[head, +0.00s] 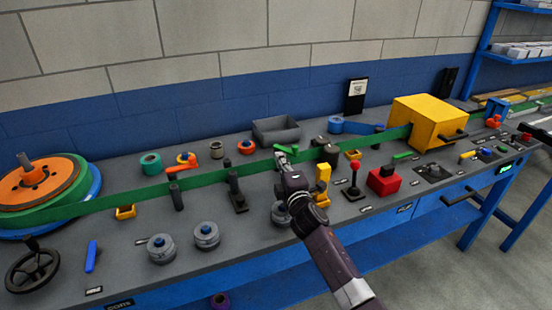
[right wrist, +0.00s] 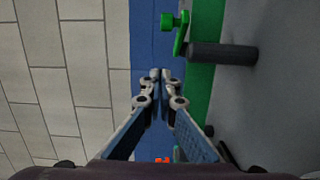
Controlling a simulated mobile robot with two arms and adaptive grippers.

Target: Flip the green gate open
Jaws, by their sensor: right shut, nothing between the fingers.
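A small green lever, which looks like the green gate (head: 290,149), sits at the green band in the middle of the bench in the head view. In the right wrist view the green gate (right wrist: 180,34) is a thin arm with a round knob, beside a dark grey post (right wrist: 222,54). My right gripper (head: 281,155) is at the gate in the head view, its fingers partly covering that spot. In the right wrist view my right gripper (right wrist: 161,76) is shut and empty, with the gate ahead and right of its tips, apart from them. My left gripper is not in view.
The green band (head: 135,197) runs from an orange reel (head: 40,185) to a yellow box (head: 428,118). Dark posts, a yellow block (head: 322,182), a red block (head: 383,181) and a joystick (head: 353,180) stand nearby. A grey bin (head: 277,131) is behind.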

